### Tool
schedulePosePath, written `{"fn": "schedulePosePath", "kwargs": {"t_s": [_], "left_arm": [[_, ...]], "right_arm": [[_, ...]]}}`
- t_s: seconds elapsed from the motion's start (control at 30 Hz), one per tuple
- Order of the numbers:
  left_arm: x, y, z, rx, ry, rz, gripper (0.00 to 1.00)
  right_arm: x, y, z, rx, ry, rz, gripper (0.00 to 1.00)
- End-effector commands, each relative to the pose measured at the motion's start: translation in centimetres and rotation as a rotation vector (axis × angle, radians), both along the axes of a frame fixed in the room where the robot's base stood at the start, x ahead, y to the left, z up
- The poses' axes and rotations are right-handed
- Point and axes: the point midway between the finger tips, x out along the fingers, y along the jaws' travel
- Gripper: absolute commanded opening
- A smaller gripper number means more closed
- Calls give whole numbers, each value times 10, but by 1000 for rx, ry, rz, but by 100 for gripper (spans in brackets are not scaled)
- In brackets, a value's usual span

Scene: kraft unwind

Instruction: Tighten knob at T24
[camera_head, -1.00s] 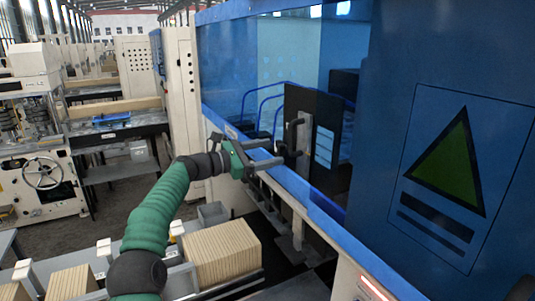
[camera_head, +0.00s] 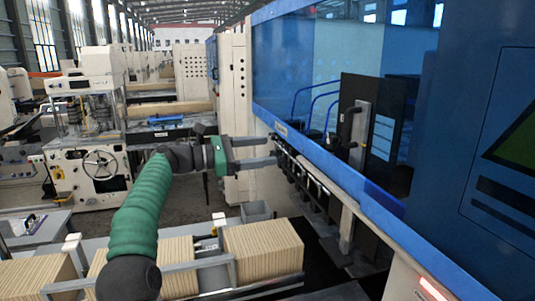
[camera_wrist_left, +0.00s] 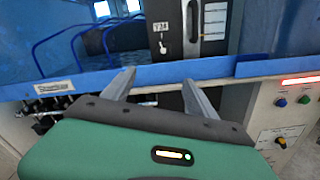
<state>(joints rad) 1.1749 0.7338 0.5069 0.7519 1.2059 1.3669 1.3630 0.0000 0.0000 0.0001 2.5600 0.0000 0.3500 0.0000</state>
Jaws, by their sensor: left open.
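A label reading T24 (camera_wrist_left: 160,27) is on a dark panel in the left wrist view, with a small pale knob (camera_wrist_left: 164,46) just below it. A black handle (camera_wrist_left: 194,18) stands right of the label. In the head view the dark panel (camera_head: 397,95) with its black handle (camera_head: 350,123) is behind the blue rail, and the small knob cannot be made out. My left gripper (camera_head: 276,152) is open and empty, left of the panel and apart from it. In the left wrist view its fingers (camera_wrist_left: 159,78) point toward the blue rail below the label. My right gripper is not in view.
A blue rail (camera_head: 335,178) runs along the machine front between my gripper and the panel. A control box with buttons and a black-and-orange knob (camera_wrist_left: 280,142) is at lower right in the wrist view.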

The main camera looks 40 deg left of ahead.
Motion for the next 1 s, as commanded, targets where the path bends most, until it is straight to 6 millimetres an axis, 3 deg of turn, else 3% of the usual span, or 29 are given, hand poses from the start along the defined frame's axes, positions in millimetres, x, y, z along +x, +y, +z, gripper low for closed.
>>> {"fn": "schedulePosePath", "kwargs": {"t_s": [0.17, 0.4, 0.53, 0.77, 1.0], "left_arm": [[0, -2, -4, -34, -5, -4, 67], [9, -28, -39, -534, -40, -26, 67], [14, -36, -55, -725, -24, -14, 67], [37, -48, -40, -760, -19, -14, 67], [91, -72, -14, -759, -18, -15, 67]], "right_arm": [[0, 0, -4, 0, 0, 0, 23], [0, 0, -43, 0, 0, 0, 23], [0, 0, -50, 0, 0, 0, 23], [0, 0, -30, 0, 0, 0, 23], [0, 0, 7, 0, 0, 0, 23]]}}
